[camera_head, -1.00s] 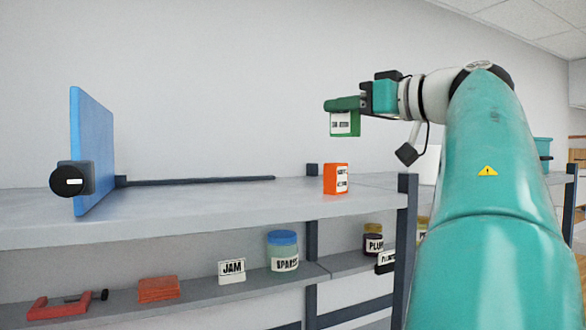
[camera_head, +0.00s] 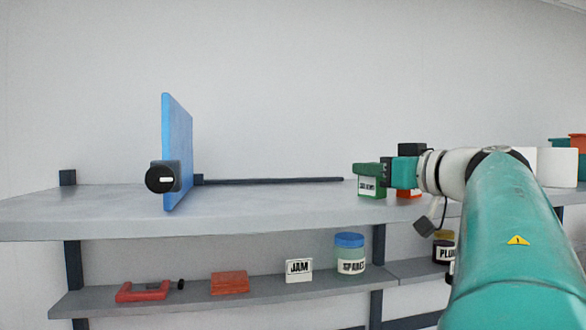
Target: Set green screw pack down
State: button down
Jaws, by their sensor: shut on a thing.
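The green screw pack (camera_head: 371,187) is a small green box with a white label. It is at the right part of the upper shelf, its base level with the shelf surface in the picture; I cannot tell whether it touches. My gripper (camera_head: 385,173) comes from the right and is shut on the pack; its fingers are largely hidden against it.
The upper shelf (camera_head: 270,204) is clear between the pack and a blue upright panel (camera_head: 177,150) with a dark knob. A dark rail (camera_head: 270,181) runs along the back. Below are a spares jar (camera_head: 350,254), a JAM sign (camera_head: 299,270) and red items (camera_head: 229,283).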

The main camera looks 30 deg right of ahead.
jog(key=c, duration=1.1)
grip_release()
jog(key=shift+f, duration=0.15)
jog(key=shift+s+r, duration=0.1)
jog(key=shift+r, duration=0.1)
jog(key=s, duration=0.4)
jog(key=s+d, duration=0.1)
jog(key=s, duration=0.6)
jog(key=shift+s+d, duration=0.15)
jog(key=shift+s, duration=0.25)
